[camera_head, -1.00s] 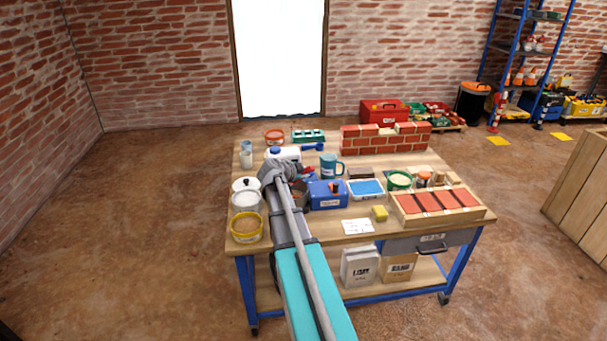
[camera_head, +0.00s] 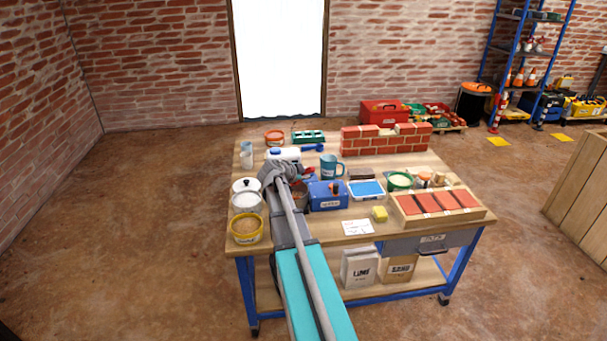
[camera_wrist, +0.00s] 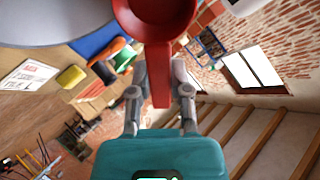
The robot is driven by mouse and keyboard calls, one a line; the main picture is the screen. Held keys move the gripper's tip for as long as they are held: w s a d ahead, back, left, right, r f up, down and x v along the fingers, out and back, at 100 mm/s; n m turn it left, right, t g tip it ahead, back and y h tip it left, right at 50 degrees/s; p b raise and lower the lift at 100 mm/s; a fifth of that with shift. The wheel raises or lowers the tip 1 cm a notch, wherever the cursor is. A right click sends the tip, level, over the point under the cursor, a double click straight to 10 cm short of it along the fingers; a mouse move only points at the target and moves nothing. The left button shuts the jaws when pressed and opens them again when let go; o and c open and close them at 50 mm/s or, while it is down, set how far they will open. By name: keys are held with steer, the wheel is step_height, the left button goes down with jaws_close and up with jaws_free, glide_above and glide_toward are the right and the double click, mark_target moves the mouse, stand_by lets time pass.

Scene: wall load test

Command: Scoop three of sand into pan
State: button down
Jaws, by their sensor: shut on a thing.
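My gripper (camera_wrist: 160,85) is shut on the handle of a red scoop (camera_wrist: 152,70), which shows at the top of the wrist view. The scoop's bowl is partly cut off by the frame, and I cannot tell if sand is in it. In the head view my wrist hides the gripper. A yellow tub of brown sand (camera_head: 247,230) stands at the table's front left corner. A large grey round surface (camera_wrist: 50,22) fills the upper left of the wrist view; it may be the pan. In the head view my arm covers much of the area beside the blue box (camera_head: 328,196).
The wooden table (camera_head: 310,228) is crowded. A yellow sponge (camera_head: 379,213), a white card (camera_head: 357,227) and a brick box (camera_head: 436,205) lie to the right.

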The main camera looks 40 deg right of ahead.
steer(key=shift+r, duration=0.15)
steer(key=shift+r+p, duration=1.9)
steer(key=shift+p, duration=0.15)
